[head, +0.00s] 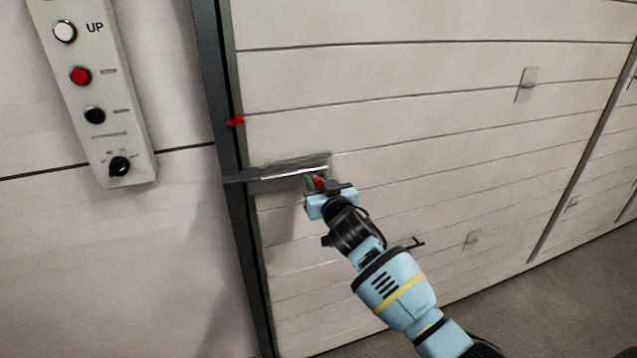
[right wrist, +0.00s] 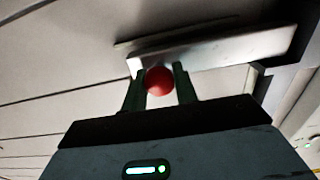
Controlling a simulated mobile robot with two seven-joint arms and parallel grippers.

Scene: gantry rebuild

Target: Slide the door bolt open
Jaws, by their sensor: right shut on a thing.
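The door bolt (head: 294,172) is a bright metal bar lying sideways on a plate at the left edge of the pale panelled door (head: 420,130). Its left end meets a dark bracket on the door frame (head: 238,178). My right gripper (head: 317,183) is at the bolt's right end. In the right wrist view, a red ball knob (right wrist: 159,81) sits between the two dark green fingers of my right gripper (right wrist: 160,88), which are shut on it. The bolt (right wrist: 215,48) runs just behind the knob there. My left gripper is in neither view.
A control panel (head: 100,100) with "UP" marking and several buttons is on the wall at left. A small plate (head: 526,85) is on the door at upper right. Grey floor (head: 560,300) shows at lower right.

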